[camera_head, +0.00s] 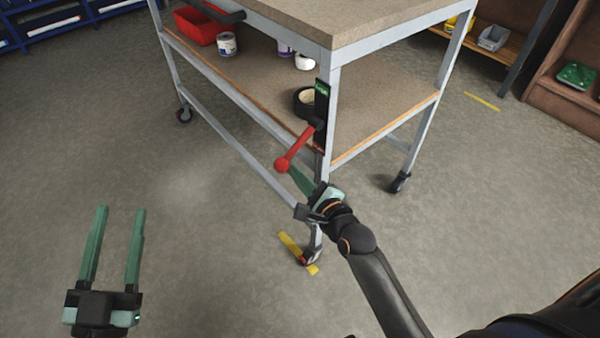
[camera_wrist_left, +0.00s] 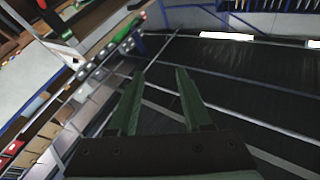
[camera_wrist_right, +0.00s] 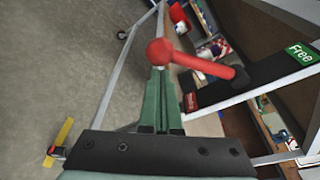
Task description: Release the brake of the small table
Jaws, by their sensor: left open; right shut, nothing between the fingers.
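The small table (camera_head: 385,22) is a grey-framed cart on casters with a wooden top and lower shelf. The red brake lever (camera_head: 298,146) sits on a dark plate on its near leg; it angles down-left to a ball knob. The plate has a green label (camera_head: 322,90) at its top, reading "Free" in the right wrist view (camera_wrist_right: 303,55), and a red label (camera_wrist_right: 192,100) at its other end. My right gripper (camera_head: 298,178) is shut and empty, its tips close by the knob (camera_wrist_right: 160,51); contact is unclear. My left gripper (camera_head: 120,210) is open and empty over the floor.
A red bin (camera_head: 203,26), a paint can (camera_head: 227,43) and a dark tape roll (camera_head: 304,102) are on the lower shelf. A yellow floor mark (camera_head: 291,245) lies by the near caster. Shelving stands at the back. Floor at the left is clear.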

